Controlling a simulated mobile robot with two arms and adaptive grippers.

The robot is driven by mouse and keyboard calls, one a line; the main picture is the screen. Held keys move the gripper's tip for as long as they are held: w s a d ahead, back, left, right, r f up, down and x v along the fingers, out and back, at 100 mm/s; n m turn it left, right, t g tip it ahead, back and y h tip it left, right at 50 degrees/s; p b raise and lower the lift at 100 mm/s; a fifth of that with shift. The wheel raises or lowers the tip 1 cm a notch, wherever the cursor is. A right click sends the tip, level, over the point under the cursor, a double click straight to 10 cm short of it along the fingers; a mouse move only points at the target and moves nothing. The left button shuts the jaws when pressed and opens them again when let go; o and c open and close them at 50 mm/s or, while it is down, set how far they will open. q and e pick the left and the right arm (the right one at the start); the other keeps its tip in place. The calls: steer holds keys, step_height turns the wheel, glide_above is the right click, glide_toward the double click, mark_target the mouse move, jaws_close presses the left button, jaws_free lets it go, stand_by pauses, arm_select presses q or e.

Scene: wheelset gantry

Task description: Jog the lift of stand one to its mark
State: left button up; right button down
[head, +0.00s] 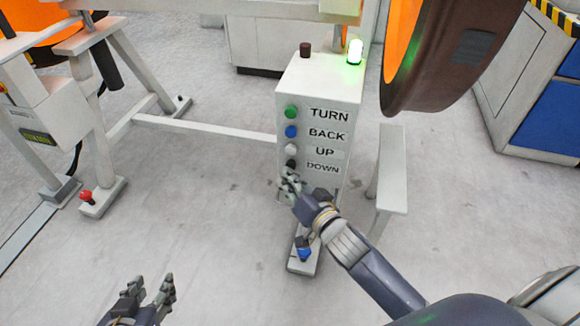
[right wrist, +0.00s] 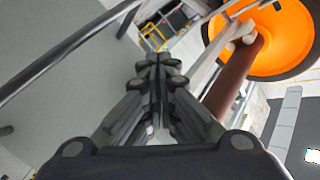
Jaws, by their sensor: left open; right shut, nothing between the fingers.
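The white control box (head: 318,95) of a stand is in the middle of the head view. Its labels read TURN, BACK, UP and DOWN. Beside them are a green button (head: 291,112), a blue button (head: 291,131), a white button (head: 291,149) and a dark button (head: 291,165). My right gripper (head: 289,178) is shut and empty at the box, just below the dark button; I cannot tell whether it touches. In the right wrist view the closed fingers (right wrist: 158,75) show. My left gripper (head: 150,288) is open and empty, low at the left.
A lit green-white lamp (head: 355,52) and a dark lamp (head: 306,50) top the box. A brown-rimmed orange wheel (head: 440,60) hangs at the upper right. Another white stand (head: 90,130) with a red button (head: 86,196) is at the left. Blue cabinets (head: 545,115) stand right.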

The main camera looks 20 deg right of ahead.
arm_select(q)
steer(key=shift+s+a+f+g, duration=0.2)
steer(key=shift+s+f+g, duration=0.15)
steer(key=shift+s, duration=0.1)
arm_select(e)
steer(key=shift+w+d, duration=0.2)
steer(key=shift+w, duration=0.05)
stand_by(0.5)
arm_select(q)
steer(key=shift+r, duration=0.1)
stand_by(1.1)
steer(key=s+f, duration=0.1)
steer(key=s+a+f+g+p, duration=0.1)
steer(key=s, duration=0.1)
steer(key=shift+g+y, duration=0.25)
steer(key=shift+y, duration=0.05)
arm_select(e)
steer(key=shift+s+a, duration=0.55)
steer(key=shift+s, duration=0.25)
arm_select(q)
steer(key=s+a+f+g+p, duration=0.1)
steer(key=s+a+f+g, duration=0.1)
steer(key=s, duration=0.4)
steer(key=shift+g+y, duration=0.4)
steer(key=shift+g, duration=0.2)
arm_select(e)
steer(key=s+a, duration=0.2)
steer(key=s, duration=0.2)
steer(key=shift+s+a, duration=0.1)
steer(key=shift+a, duration=0.3)
